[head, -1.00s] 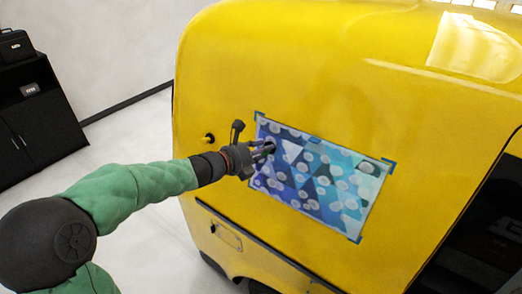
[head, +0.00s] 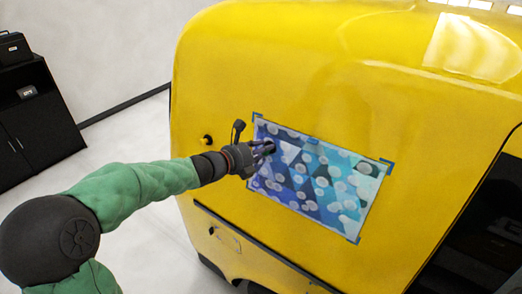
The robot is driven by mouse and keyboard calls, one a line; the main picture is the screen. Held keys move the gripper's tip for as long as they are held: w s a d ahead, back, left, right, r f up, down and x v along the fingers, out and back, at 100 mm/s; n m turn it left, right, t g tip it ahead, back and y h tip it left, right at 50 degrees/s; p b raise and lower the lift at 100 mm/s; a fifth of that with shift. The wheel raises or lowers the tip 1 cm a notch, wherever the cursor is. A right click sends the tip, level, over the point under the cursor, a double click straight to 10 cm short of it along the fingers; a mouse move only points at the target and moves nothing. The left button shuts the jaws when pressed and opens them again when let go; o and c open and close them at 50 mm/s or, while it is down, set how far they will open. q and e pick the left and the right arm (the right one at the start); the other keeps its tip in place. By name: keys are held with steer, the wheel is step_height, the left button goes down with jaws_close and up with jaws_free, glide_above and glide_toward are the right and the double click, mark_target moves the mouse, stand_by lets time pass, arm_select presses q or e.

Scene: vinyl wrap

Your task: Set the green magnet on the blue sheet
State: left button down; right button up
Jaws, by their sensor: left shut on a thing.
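The blue patterned sheet (head: 318,180) lies flat against the yellow vehicle panel, with blue tape pieces at its corners and top edge. My left gripper (head: 268,149) is at the sheet's upper left part, its fingers pointing right over the sheet. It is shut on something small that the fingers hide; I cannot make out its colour. A green magnet does not show clearly anywhere. I cannot tell whether the fingertips touch the sheet. My right gripper is not in view.
The yellow vehicle body (head: 300,70) fills the middle and right. A round yellow-and-black knob (head: 207,140) sticks out left of the sheet. A dark opening is at the lower right. A black cabinet (head: 35,125) stands at the far left, with clear floor between.

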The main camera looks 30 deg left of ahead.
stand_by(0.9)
arm_select(q)
steer(key=c, duration=0.8)
jaws_free()
steer(key=shift+w, duration=0.1)
steer(key=v, duration=1.2)
